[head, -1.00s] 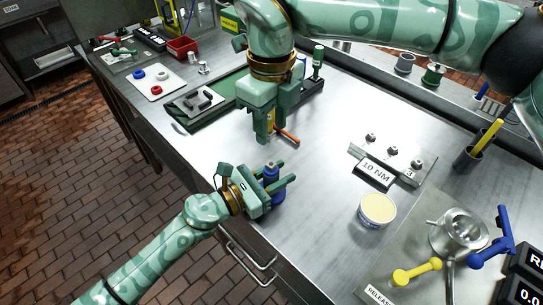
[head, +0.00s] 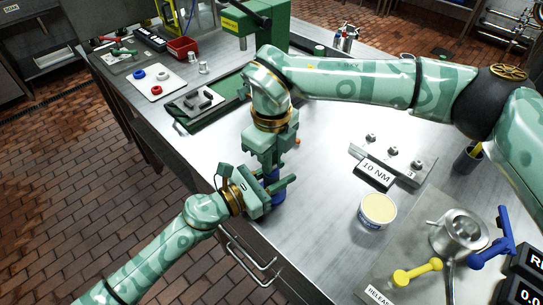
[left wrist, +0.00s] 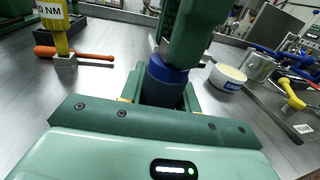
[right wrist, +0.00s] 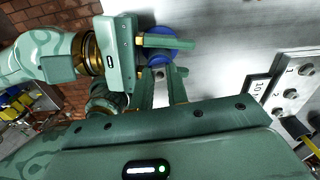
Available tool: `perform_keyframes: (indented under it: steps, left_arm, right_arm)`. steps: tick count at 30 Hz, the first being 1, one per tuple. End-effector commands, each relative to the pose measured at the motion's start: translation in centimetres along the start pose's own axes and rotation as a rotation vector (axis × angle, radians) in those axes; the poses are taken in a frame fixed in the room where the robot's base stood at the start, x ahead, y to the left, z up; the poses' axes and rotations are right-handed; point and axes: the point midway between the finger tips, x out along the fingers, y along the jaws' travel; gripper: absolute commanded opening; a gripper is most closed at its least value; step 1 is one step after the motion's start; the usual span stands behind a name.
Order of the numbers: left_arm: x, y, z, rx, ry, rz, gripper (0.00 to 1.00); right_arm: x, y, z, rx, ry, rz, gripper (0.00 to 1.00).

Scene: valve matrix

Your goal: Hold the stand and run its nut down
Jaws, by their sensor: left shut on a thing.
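The blue stand (head: 275,199) is upright near the front edge of the steel table. My left gripper (head: 279,183) is shut on it from the left side. In the left wrist view the stand's blue body (left wrist: 165,77) sits between my left fingers. My right gripper (head: 267,166) points down directly over the stand and hides its top in the head view. In the right wrist view the right fingers (right wrist: 161,90) are apart, with the blue stand (right wrist: 161,40) just beyond the tips. A small grey piece shows between them; whether they touch the nut I cannot tell.
A yellow 10 NM tool (left wrist: 56,30) stands in a grey block beside an orange-handled tool (left wrist: 88,57). A numbered bolt plate (head: 405,165), a cream-topped tub (head: 377,211) and a metal pot (head: 458,236) are to the right. Bare table lies between stand and plate.

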Motion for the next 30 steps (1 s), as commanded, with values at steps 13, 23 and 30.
perform_keyframes:
  steps: [13, 23, 30]
  left_arm:
    - [-0.04, 0.00, -0.09, -0.001, 0.002, 0.000, 0.00]
    - [-0.05, 0.01, -0.10, 0.000, 0.002, 0.000, 0.00]
    - [-0.06, 0.02, -0.11, 0.000, 0.002, 0.001, 0.00]
  right_arm:
    - [-0.05, -0.14, 0.01, 0.069, -0.001, -0.002, 0.00]
    - [-0.04, -0.19, -0.01, 0.318, -0.001, -0.004, 0.00]
    - [-0.09, -0.20, 0.03, 0.546, -0.003, -0.003, 0.00]
